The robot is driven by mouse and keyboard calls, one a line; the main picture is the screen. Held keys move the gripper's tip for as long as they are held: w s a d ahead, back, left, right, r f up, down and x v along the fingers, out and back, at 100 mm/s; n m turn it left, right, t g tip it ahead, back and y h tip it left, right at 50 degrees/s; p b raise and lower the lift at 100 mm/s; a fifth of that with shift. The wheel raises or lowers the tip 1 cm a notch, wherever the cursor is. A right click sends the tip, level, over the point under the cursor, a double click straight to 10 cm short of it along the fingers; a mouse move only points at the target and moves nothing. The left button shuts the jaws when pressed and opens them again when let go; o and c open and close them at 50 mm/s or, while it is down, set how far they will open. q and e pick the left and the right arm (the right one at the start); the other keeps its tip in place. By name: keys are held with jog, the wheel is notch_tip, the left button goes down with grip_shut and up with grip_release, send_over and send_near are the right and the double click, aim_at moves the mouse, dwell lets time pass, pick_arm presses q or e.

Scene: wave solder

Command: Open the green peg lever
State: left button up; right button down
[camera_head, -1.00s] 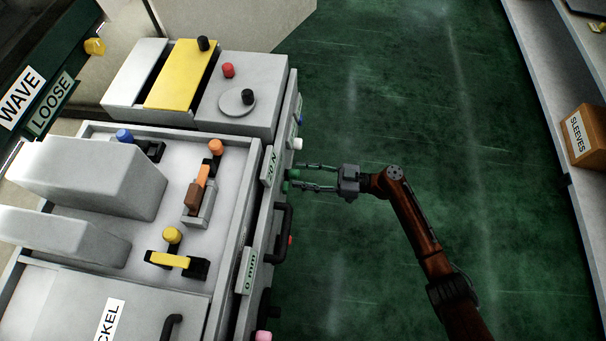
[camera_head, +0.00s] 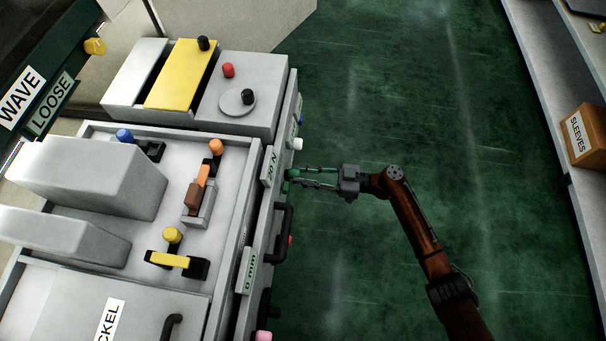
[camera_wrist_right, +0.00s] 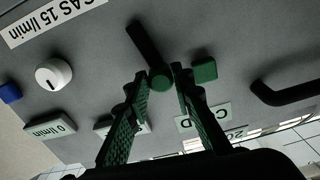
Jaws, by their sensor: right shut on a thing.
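The green peg (camera_wrist_right: 160,80) shows in the right wrist view as a round green end on a dark lever bar (camera_wrist_right: 144,42), which slants up and left across the machine's grey front panel. My right gripper (camera_wrist_right: 159,71) has its two green-padded fingers on either side of the peg and is shut on it. In the head view the same gripper (camera_head: 291,177) reaches in from the right to the machine's side, below the 20 N label, and its fingertips mostly hide the peg. My left gripper is not in view.
A square green block (camera_wrist_right: 204,71) sits right of the peg, close to a finger. A white knob (camera_wrist_right: 54,74) is to the left and a black handle (camera_wrist_right: 285,92) to the right. The green floor (camera_head: 410,110) around my right arm is clear.

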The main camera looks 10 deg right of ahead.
jog(key=shift+s+a+f+n, duration=0.15)
jog(key=shift+s+n, duration=0.2)
jog(key=shift+n, duration=0.4)
jog(key=shift+s+a+f+n, duration=0.15)
jog(key=shift+s+n, duration=0.2)
jog(key=shift+n, duration=0.4)
jog(key=shift+s+a+f+n, duration=0.1)
jog(key=shift+s+f+n, duration=0.25)
jog(key=shift+n, duration=0.6)
jog(key=shift+s+a+f+n, duration=0.1)
jog(key=shift+s+f+n, duration=0.2)
jog(key=shift+n, duration=0.65)
jog(key=shift+s, duration=0.1)
jog(key=c, duration=1.7)
grip_release()
jog(key=shift+o, duration=0.2)
jog(key=shift+d, duration=0.1)
jog(key=v, duration=1.2)
